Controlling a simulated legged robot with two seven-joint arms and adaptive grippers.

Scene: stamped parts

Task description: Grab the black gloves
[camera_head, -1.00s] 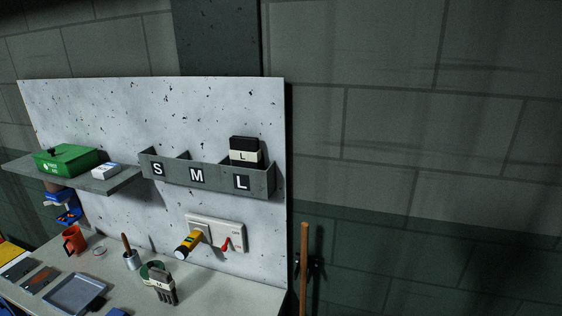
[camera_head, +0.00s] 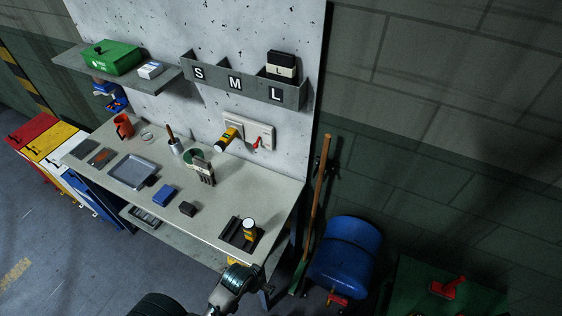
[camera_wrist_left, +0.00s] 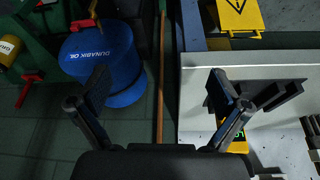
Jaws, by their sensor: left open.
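A black item with a white band marked L (camera_head: 282,66), which looks like the folded black gloves, stands upright in the compartment labelled L at the right end of a grey wall holder (camera_head: 235,84). Its lower part is hidden by the holder's front. My left gripper (camera_head: 237,279) shows at the bottom of the head view, by the bench's front edge, well below and apart from the gloves. In the left wrist view its two fingers (camera_wrist_left: 158,100) are spread with nothing between them. The gloves do not show in the wrist view. My right gripper is not in view.
The workbench (camera_head: 228,200) carries a grey tray (camera_head: 139,171), a blue box (camera_head: 165,195) and several tools. A switch panel (camera_head: 260,135) is below the holder. A broom handle (camera_head: 319,190) and blue oil drum (camera_head: 345,255) stand right of the bench.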

